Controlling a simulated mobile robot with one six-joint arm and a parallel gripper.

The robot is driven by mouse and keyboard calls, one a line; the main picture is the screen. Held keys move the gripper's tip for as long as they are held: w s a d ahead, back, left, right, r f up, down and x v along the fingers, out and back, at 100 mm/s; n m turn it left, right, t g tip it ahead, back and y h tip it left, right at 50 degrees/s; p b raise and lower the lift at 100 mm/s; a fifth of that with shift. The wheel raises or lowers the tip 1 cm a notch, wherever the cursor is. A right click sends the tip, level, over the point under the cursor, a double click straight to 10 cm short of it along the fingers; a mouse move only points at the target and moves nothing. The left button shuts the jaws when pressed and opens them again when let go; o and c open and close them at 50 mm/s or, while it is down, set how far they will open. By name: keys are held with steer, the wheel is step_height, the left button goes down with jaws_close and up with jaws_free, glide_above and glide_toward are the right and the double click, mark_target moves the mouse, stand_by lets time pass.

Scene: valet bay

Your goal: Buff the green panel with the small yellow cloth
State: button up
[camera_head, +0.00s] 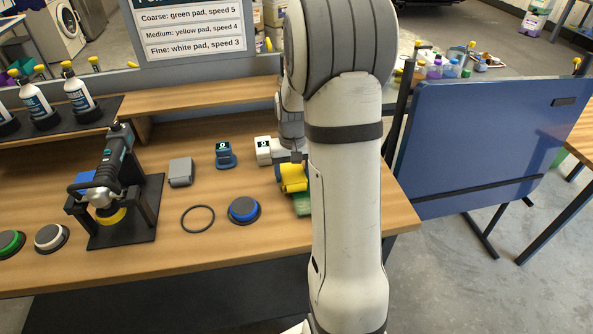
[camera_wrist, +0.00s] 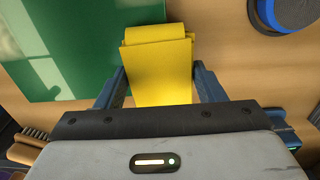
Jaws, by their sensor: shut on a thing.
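The small yellow cloth (camera_head: 293,178) is folded and hangs from my gripper (camera_head: 293,160). In the wrist view my gripper (camera_wrist: 160,72) is shut on the cloth (camera_wrist: 160,60), with a finger at each side. The green panel (camera_head: 302,205) lies on the bench below the cloth, mostly hidden behind my arm in the head view. In the wrist view the shiny green panel (camera_wrist: 75,40) fills the upper left, and the cloth overlaps its right edge. I cannot tell whether the cloth touches the panel.
A polisher (camera_head: 112,170) rests on a black stand at the left. A blue pad (camera_head: 243,209), a black ring (camera_head: 198,219), a grey block (camera_head: 181,172) and a blue device (camera_head: 224,155) lie on the bench. A blue panel (camera_head: 490,130) stands right of the bench. Bare wood lies in front.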

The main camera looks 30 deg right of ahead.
steer(key=shift+r, duration=0.1)
steer(key=shift+r+p, duration=2.75)
steer(key=shift+r, duration=1.1)
